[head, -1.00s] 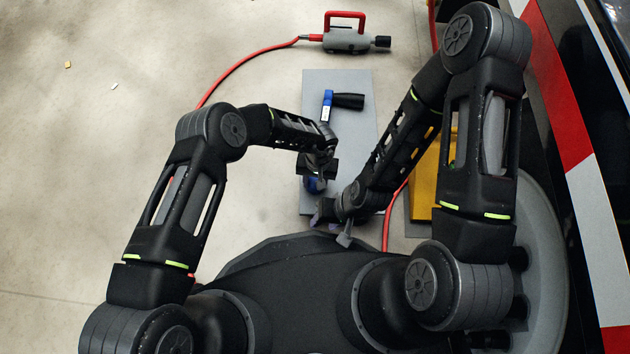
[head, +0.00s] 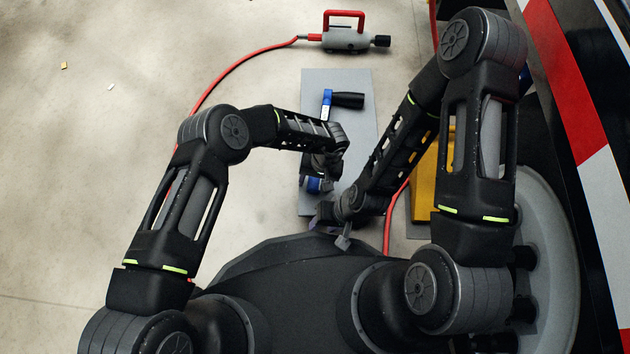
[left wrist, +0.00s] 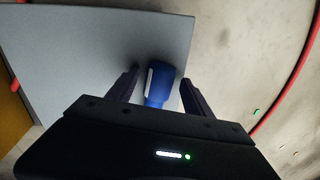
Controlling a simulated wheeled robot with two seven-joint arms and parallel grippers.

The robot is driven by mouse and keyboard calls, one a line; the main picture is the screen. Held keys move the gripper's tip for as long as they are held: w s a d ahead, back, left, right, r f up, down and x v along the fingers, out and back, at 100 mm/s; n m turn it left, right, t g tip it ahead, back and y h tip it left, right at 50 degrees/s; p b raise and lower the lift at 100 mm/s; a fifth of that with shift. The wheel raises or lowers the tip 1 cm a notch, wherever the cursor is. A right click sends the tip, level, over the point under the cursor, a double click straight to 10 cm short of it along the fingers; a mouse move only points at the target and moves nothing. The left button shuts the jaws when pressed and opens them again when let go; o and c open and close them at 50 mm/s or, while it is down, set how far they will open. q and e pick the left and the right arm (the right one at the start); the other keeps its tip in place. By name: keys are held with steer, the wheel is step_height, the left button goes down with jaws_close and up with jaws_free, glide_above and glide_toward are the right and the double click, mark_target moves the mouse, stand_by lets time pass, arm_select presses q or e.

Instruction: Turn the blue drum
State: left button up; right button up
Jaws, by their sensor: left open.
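The blue drum (head: 313,184) sits low on the grey plate (head: 312,82) in the head view, partly covered by my left gripper. In the left wrist view, a blue rounded body with a white mark, which I take for the blue drum (left wrist: 159,82), lies between the two dark fingers. My left gripper (left wrist: 160,78) is open around it; I cannot tell whether a finger touches it. My right gripper (head: 325,214) is low beside the plate's bottom edge, and its fingers are too unclear to tell open from shut.
A blue part with a black handle (head: 348,100) stands higher on the plate. A grey device with a red handle (head: 345,36) and red hose is beyond it. A yellow block (head: 424,185) is right of the plate.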

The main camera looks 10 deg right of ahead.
mark_target(319, 184)
arm_select(q)
steer(key=shift+r, duration=0.15)
steer(key=r+p, duration=0.1)
steer(key=r, duration=0.1)
steer(key=r+p, duration=0.1)
steer(key=r, duration=0.2)
steer(key=d+r+p, duration=0.1)
steer(key=r, duration=0.1)
steer(key=shift+s+d+r, duration=0.1)
steer(key=shift+s+r, duration=0.1)
steer(key=shift+r, duration=0.05)
steer(key=w+a+n+t+h, duration=0.1)
steer(key=w+a+n+t, duration=0.25)
steer(key=a, duration=0.95)
steer(key=s+a+r+n+g+h, duration=0.1)
steer(key=s+a+h, duration=0.1)
steer(key=s, duration=0.8)
steer(key=s+a+r+n+g+h, duration=0.1)
steer(key=s+a+r+h, duration=0.1)
steer(key=s+a, duration=0.3)
steer(key=s, duration=0.4)
steer(key=shift+s+g+h, duration=0.3)
steer(key=shift+s+g, duration=0.05)
